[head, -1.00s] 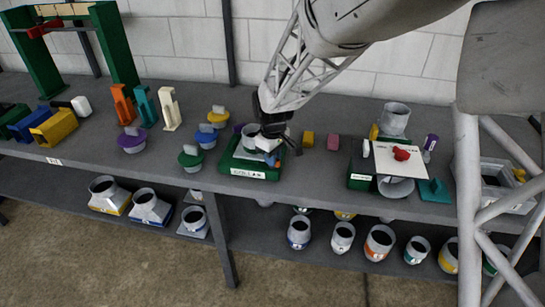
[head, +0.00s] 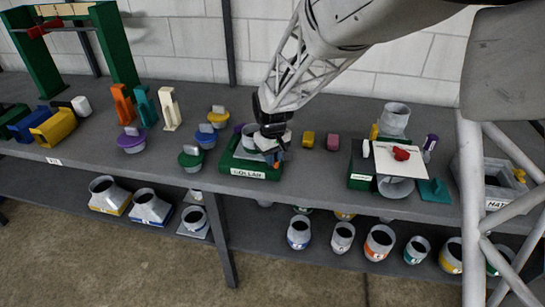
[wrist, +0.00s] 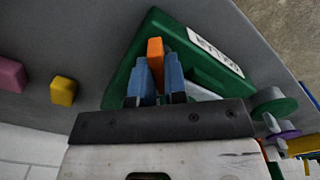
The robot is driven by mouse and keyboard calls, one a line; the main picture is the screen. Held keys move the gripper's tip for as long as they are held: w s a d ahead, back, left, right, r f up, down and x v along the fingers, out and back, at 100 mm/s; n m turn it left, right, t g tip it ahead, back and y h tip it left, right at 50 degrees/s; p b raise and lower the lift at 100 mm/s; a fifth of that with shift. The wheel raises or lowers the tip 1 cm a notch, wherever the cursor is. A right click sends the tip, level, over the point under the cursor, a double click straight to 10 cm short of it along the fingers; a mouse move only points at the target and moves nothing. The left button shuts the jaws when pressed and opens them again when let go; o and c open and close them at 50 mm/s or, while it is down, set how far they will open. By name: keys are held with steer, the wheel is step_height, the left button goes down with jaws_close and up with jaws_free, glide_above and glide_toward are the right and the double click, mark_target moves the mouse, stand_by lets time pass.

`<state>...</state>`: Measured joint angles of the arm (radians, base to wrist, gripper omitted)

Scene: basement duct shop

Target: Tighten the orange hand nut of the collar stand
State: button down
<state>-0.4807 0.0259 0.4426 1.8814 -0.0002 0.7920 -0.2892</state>
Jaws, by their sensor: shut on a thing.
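The collar stand (head: 236,166) is a green base on the bench, with a white label on its front and a grey ring-like collar (head: 249,140) on it. My gripper (head: 272,157) is at the right side of the stand, pointing down. In the wrist view, the orange hand nut (wrist: 155,50) sits between the blue fingertips of my gripper (wrist: 158,72), which are shut on it. The green stand (wrist: 120,75) lies around and behind it there. The fingers and wrist hide much of the nut in the head view.
Yellow (head: 308,139) and pink (head: 333,142) blocks stand right of the gripper. Capped round pieces, including a green one (head: 191,159), stand left of the stand. Further right is a white panel (head: 398,160) with a red knob. Bare bench lies between the blocks and that panel.

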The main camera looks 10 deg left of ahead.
steer(key=c, duration=1.2)
jaws_free()
steer(key=shift+o, duration=0.2)
steer(key=shift+r, duration=0.1)
steer(key=shift+r, duration=3.85)
